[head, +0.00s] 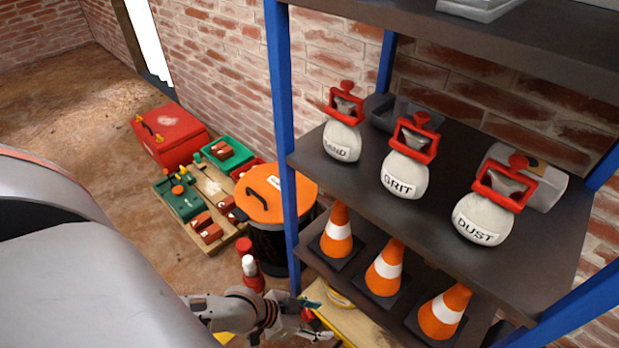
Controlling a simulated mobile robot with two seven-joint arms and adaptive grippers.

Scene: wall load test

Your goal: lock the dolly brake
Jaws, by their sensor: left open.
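A yellow flat surface (357,326) shows at the bottom of the head view, beside the rack's lower shelf. It may be part of the dolly, but I cannot tell. No brake lever can be made out clearly. My left gripper (312,318) reaches in low from the left, over the edge of this yellow surface. It is open, and I see nothing held in it. A small red part (307,315) shows close to its fingers, partly hidden. My right gripper is not in view.
A blue-posted rack (283,150) fills the right, with bags marked SAND (342,143), GRIT (404,178) and DUST (482,220) above orange cones (385,270). An orange-lidded black bin (275,195), a tool-covered pallet (228,236) and a red box (172,137) stand by the brick wall.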

